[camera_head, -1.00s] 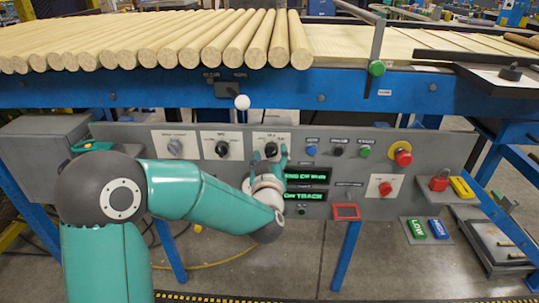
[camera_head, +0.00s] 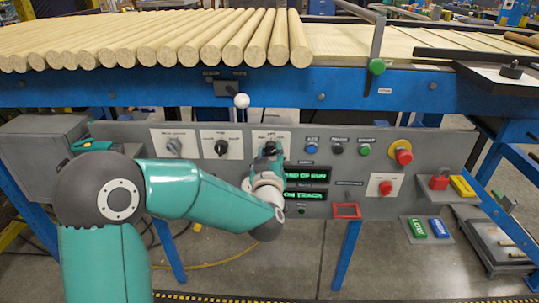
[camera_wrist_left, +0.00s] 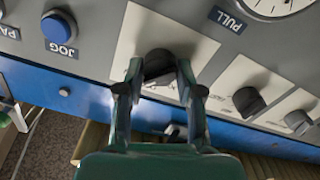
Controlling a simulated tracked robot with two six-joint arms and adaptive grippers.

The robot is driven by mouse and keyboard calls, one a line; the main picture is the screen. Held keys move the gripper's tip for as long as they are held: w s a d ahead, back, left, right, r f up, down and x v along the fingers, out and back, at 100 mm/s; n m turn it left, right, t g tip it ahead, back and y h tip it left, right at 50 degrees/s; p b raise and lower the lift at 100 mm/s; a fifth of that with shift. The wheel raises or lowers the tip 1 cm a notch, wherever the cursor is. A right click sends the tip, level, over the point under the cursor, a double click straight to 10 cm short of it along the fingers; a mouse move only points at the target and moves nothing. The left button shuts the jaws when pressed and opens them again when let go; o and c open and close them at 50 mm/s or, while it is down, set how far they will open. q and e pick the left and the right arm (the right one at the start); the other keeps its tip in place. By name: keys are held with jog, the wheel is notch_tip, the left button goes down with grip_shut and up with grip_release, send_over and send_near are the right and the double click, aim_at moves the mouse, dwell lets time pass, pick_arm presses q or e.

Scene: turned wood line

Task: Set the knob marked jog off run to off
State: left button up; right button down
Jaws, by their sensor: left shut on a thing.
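The panel knob (camera_wrist_left: 158,65) is a black rotary knob on a white plate, the right one of three. Its label is too small to read, so I cannot confirm the wording. My left gripper (camera_wrist_left: 157,82) is shut on this knob, a finger on each side of it. In the head view the left gripper (camera_head: 270,150) reaches the knob's plate (camera_head: 283,137) from below, and its fingers hide most of the knob. I cannot tell which mark the knob points at. My right gripper is not in view.
Two other knobs, a middle one (camera_head: 221,147) and a left one (camera_head: 174,146), sit beside it. A blue JOG button (camera_wrist_left: 57,30), a black button (camera_head: 337,149) and a green button (camera_head: 365,150) are close by. Green text displays (camera_head: 306,174) lie below. A white-balled lever (camera_head: 242,101) stands above.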

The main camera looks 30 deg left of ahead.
pick_arm(q)
jog(key=n+b, duration=0.1)
jog(key=b, duration=0.1)
jog(key=n+b, duration=0.3)
jog(key=shift+s+a+f+n+b, duration=0.1)
jog(key=shift+f+n+b, duration=0.2)
jog(key=shift+n+b, duration=0.1)
jog(key=shift+r+n+b, duration=0.1)
jog(key=shift+n+b, duration=1.55)
jog(key=shift+n, duration=0.15)
jog(key=o, duration=1)
jog(key=shift+a, duration=0.1)
jog(key=shift+o, duration=0.7)
jog(key=shift+r, duration=0.1)
jog(key=shift+d, duration=0.2)
jog(key=v, duration=1.2)
